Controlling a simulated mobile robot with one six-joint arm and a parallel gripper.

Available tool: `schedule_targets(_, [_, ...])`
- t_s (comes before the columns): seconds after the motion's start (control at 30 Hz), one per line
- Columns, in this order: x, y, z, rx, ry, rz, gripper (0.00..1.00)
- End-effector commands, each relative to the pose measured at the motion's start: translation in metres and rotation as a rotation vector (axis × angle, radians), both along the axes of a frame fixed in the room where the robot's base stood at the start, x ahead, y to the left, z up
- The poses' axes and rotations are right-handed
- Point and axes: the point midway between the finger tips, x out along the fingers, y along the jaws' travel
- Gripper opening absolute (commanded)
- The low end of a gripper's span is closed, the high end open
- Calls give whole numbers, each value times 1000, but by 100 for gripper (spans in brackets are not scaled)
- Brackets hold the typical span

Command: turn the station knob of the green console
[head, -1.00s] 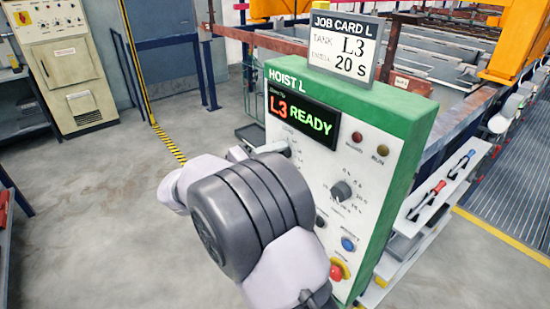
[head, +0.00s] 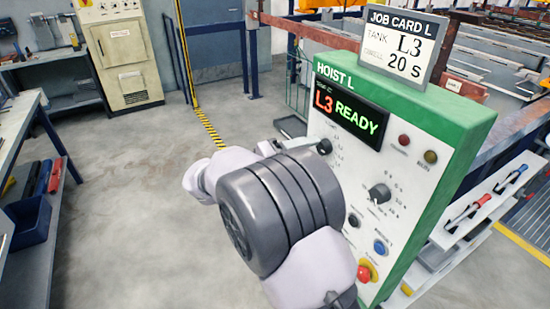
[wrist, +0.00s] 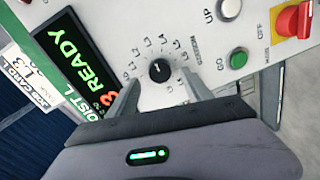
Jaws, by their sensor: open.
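The green console (head: 465,115), labelled HOIST L, has a white face and a display (head: 348,115) reading L3 READY. The station knob (head: 325,146) is small, black and round, on the face below the display. In the wrist view the knob (wrist: 159,71) sits inside a ring of L-position labels; its exact pointing is too small to tell. My gripper (head: 296,143) is at the left of the knob in the head view. In the wrist view its open fingers (wrist: 161,80) lie either side of the knob's lower part, with nothing gripped. Whether they touch the knob cannot be told.
A job card (head: 403,48) on top reads tank L3, 20 S. A green button (wrist: 238,58) is near the knob. Floor at left is open.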

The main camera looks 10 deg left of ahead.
Motion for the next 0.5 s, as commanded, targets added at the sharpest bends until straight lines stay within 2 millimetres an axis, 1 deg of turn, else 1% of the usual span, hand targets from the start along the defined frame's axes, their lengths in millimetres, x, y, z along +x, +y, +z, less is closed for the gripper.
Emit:
schedule_targets(0.03, [-8,14,4,0,1,5,58])
schedule_targets(0.1, [-22,32,6,0,0,4,58])
schedule_targets(0.2, [-42,60,9,0,0,4,58])
schedule_targets(0.3, [-59,83,10,0,1,3,58])
schedule_targets(0.4, [-72,99,11,-1,0,2,58])
schedule_targets(0.5, [-79,109,11,0,0,1,58])
